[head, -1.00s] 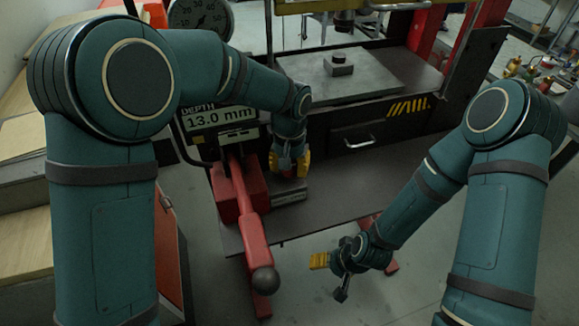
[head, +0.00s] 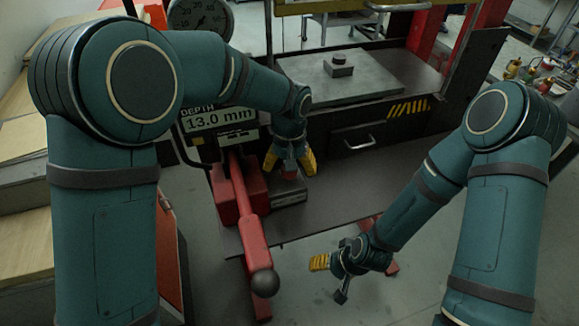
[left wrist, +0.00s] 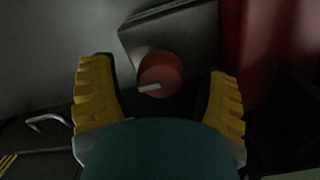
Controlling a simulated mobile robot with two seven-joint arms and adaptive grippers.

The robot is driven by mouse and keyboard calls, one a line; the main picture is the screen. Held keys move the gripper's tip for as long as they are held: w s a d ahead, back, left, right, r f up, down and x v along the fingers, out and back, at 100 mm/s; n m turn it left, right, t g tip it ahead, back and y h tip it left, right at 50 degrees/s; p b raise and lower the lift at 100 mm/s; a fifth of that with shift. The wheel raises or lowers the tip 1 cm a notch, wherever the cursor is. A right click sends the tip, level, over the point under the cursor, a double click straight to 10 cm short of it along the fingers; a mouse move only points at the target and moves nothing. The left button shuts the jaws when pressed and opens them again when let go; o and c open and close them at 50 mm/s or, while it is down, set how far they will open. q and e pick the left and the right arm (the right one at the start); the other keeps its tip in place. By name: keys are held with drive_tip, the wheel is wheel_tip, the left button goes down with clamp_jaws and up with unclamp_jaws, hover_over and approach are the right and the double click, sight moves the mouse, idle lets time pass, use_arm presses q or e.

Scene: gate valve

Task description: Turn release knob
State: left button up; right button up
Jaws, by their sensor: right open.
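The red release knob (left wrist: 160,76) has a white pointer mark toward the left in the left wrist view. It is mounted on a grey metal block (left wrist: 195,30). In the head view the knob (head: 290,171) shows just below my left gripper (head: 290,163). My left gripper (left wrist: 160,95) is open, its yellow fingers spread on either side of the knob and apart from it. My right gripper (head: 330,278) is open and empty, low over the floor at the front right, away from the knob.
A red lever (head: 252,225) with a dark ball end stands left of the knob. A depth display (head: 219,116) reads 13.0 mm behind it. The press bed with a steel plate (head: 350,78) is at the back. The dark shelf right of the knob is clear.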

use_arm(q)
wheel_tip(320, 180, up, 12)
idle(0.7)
idle(0.4)
